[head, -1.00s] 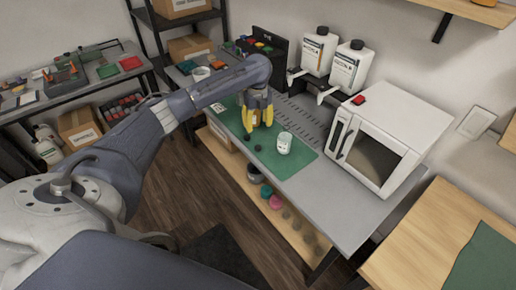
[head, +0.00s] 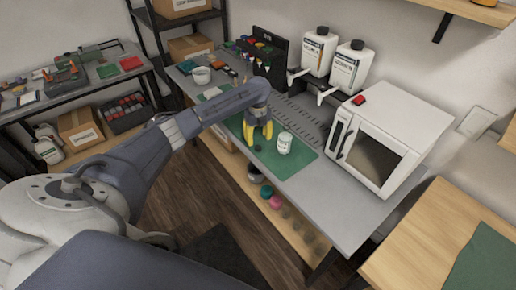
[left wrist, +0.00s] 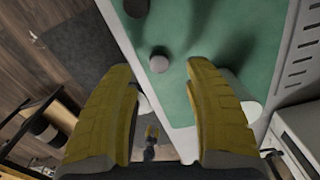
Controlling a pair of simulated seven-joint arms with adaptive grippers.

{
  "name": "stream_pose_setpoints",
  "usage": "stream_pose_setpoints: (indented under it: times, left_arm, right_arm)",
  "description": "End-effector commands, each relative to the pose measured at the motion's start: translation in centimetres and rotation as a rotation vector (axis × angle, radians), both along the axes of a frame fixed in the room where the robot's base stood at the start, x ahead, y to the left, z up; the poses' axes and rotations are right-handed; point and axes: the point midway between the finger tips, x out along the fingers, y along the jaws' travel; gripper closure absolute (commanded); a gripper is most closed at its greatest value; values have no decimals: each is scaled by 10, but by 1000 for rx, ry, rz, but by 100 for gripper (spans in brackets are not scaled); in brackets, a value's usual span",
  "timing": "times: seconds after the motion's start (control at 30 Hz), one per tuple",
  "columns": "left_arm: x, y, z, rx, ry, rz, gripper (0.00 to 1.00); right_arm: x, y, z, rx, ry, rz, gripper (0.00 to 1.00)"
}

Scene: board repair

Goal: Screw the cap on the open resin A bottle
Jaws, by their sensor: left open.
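A white bottle (head: 284,143) with a label too small to read stands upright on the green mat (head: 302,156). It is partly hidden behind the right finger in the left wrist view (left wrist: 251,108). A small dark round cap (head: 257,148) lies on the mat left of the bottle. My left gripper (head: 258,135) is open and empty, pointing down over the mat beside the bottle. In the left wrist view, a dark cap with a grey top (left wrist: 158,63) shows between the yellow fingertips, apart from both. Another dark round piece (left wrist: 136,7) is at the top edge.
Two white dispenser bottles (head: 319,50) with black caps stand at the back. A white microwave (head: 376,143) stands right of the mat. The mat's right part is clear.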

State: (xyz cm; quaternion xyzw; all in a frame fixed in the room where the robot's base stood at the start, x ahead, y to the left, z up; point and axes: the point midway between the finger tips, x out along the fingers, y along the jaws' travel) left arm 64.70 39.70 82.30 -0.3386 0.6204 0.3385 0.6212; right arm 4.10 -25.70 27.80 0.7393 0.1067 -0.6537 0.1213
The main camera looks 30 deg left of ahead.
Motion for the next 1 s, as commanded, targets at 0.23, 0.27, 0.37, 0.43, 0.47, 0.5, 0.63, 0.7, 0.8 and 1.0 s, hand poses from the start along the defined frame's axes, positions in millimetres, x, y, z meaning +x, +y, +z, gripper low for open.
stream_pose_setpoints:
  times: [0.23,0.27,0.37,0.43,0.47,0.5,0.63,0.7,0.8,1.0]
  left_arm:
    - [-5,-4,-30,-1,3,1,48]
    - [-5,-4,-33,-3,3,1,48]
    - [-4,-3,-43,-1,3,1,48]
    - [-5,-3,-47,-1,2,2,48]
    - [-5,-3,-49,0,1,2,48]
    - [-4,-3,-50,0,1,1,48]
    - [-4,-3,-51,1,1,1,48]
    - [-4,-3,-51,1,1,0,48]
    - [-4,-3,-51,1,1,0,48]
    - [-4,-3,-51,0,0,0,57]
  right_arm:
    - [0,-1,0,0,1,0,56]
    - [0,-1,0,0,1,0,56]
    - [0,-1,0,0,1,0,56]
    - [0,-1,0,0,1,0,56]
    - [0,0,0,0,1,0,56]
    - [0,0,0,0,1,0,56]
    - [0,0,0,0,1,0,56]
    - [0,0,0,0,1,0,56]
    - [0,0,0,0,1,0,56]
    - [0,0,0,0,0,0,56]
